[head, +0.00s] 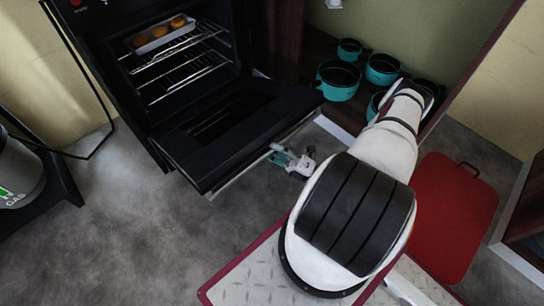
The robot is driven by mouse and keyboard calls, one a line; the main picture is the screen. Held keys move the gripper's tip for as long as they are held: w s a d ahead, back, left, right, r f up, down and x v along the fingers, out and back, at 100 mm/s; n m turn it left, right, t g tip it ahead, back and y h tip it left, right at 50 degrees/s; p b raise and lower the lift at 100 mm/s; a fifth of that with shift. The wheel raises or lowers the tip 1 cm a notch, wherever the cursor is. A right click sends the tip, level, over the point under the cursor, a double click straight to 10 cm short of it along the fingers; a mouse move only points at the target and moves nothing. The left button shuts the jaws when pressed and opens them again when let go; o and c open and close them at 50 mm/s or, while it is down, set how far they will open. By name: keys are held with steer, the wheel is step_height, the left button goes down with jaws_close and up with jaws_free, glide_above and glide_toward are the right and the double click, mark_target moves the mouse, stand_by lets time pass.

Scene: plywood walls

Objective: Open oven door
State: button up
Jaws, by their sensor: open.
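The oven (135,80) is black and stands at the upper left. Its door (230,130) is swung down and lies open, with a light handle bar (262,155) along its outer edge. Inside, wire racks (185,72) show, and a tray with several round brown items (160,34) sits on the upper one. My gripper (284,157) is open beside the right part of the door's outer edge, close to the handle. I cannot tell whether it touches the handle. My white arm covers the floor to the right of it.
Teal pots (338,80) stand in an open cabinet right of the oven. A red board (452,215) lies at the right. A gas cylinder (18,170) stands at the left edge. Grey floor (130,230) is clear in front of the oven at left.

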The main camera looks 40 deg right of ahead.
steer(key=shift+s+r, duration=0.2)
steer(key=shift+r, duration=1.2)
steer(key=shift+f, duration=0.1)
